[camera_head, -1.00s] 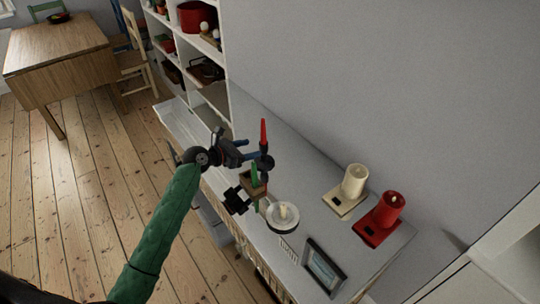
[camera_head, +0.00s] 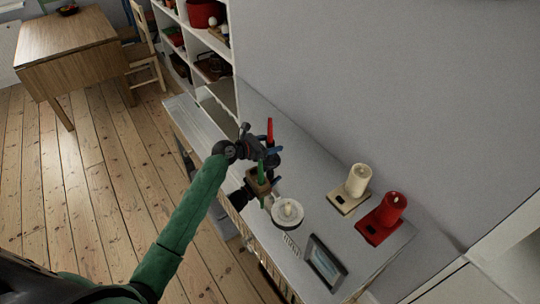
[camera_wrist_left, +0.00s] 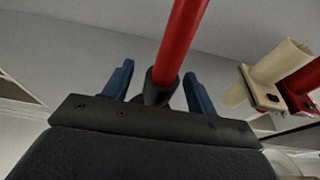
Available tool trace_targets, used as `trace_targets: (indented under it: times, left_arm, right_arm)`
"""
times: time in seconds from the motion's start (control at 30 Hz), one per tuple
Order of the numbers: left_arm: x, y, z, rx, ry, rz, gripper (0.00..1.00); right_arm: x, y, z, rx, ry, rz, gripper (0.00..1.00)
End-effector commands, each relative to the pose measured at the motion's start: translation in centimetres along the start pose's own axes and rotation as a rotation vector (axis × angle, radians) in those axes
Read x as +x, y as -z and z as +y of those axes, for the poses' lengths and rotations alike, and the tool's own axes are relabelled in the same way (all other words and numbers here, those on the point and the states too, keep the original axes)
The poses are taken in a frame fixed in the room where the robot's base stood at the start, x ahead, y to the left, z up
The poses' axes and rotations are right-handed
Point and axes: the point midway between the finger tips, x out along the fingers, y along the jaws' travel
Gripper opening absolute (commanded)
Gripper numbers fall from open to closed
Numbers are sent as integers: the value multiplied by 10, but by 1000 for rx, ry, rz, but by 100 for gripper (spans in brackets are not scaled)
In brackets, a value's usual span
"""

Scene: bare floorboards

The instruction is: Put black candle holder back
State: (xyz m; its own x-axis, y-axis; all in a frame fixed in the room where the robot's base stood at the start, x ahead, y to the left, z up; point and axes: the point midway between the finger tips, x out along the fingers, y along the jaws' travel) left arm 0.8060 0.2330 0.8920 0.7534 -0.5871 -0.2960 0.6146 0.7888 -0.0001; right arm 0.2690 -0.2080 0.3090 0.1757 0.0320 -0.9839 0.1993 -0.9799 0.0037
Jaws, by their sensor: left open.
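The black candle holder (camera_head: 273,161) stands on the grey cabinet top (camera_head: 308,190) with a slim red candle (camera_head: 270,130) upright in it. In the left wrist view the black cup of the holder (camera_wrist_left: 161,88) shows with the red candle (camera_wrist_left: 183,40) rising from it. My left gripper (camera_head: 273,152) is open, its blue fingers on either side of the holder; in the wrist view the gripper (camera_wrist_left: 158,92) shows gaps between fingers and holder. The holder's lower part is hidden. My right gripper is out of view.
A green candle in a wooden block (camera_head: 259,184) and a white candle dish (camera_head: 288,212) stand close in front. White shelves (camera_head: 231,62) stand behind left.

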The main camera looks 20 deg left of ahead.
Motion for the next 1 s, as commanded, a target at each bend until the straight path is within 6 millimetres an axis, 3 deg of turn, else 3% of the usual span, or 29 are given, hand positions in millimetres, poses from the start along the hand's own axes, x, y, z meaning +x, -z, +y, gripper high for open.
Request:
trace_targets:
  times: [0.07,0.37,0.77,1.0]
  left_arm:
    - [0,0,0,0,0,0,58]
    - [0,0,0,0,0,0,0]
    - [-1,-2,0,0,-1,-2,0]
    - [-5,-17,0,3,0,-3,0]
  right_arm:
    - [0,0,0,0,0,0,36]
    - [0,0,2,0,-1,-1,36]
    - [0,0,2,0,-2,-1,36]
    - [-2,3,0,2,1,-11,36]
